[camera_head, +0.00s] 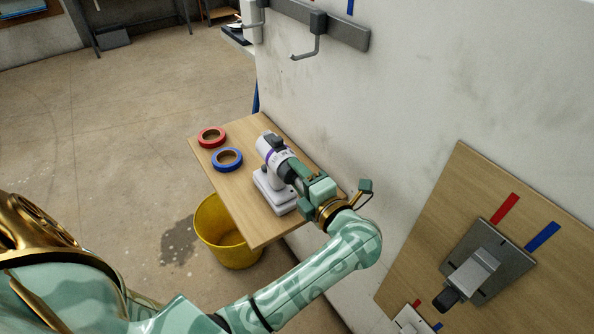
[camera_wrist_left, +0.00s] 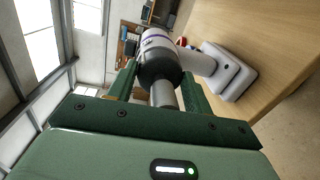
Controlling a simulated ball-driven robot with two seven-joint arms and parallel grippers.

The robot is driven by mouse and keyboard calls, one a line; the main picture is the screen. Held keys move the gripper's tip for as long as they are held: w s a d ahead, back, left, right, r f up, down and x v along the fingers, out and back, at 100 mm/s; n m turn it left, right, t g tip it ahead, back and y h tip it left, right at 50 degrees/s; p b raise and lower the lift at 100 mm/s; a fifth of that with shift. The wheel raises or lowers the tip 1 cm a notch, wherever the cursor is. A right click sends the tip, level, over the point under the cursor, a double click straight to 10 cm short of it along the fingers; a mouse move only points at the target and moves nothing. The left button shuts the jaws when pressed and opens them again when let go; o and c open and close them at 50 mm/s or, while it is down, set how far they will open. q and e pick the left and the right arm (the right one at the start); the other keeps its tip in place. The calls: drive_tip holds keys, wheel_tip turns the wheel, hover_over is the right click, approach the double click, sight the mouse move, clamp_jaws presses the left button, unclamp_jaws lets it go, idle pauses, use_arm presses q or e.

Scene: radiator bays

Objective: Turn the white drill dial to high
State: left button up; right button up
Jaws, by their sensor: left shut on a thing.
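The white drill (camera_head: 270,146) with a purple band stands upright on its flat base (camera_head: 263,190) on a small wooden table (camera_head: 262,238). Its nose points right toward my left gripper (camera_head: 294,172). In the left wrist view, the drill (camera_wrist_left: 158,42) shows its purple band, a dark collar dial (camera_wrist_left: 160,70) and a grey chuck (camera_wrist_left: 163,95). My left gripper (camera_wrist_left: 160,82) is shut around this front end, one finger on each side of the dial. The exact contact points and the dial's markings cannot be read. My right gripper is not in view.
A red tape roll (camera_head: 212,137) and a blue tape roll (camera_head: 227,159) lie on the table left of the drill. A yellow bucket (camera_head: 230,250) stands below. The wall with a hook rail (camera_head: 320,22) is close behind. A wooden panel (camera_head: 430,215) with a grey fixture is at right.

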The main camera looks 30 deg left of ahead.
use_arm(q)
drive_tip(key=shift+f, duration=0.15)
idle(0.4)
drive_tip(key=o, duration=1)
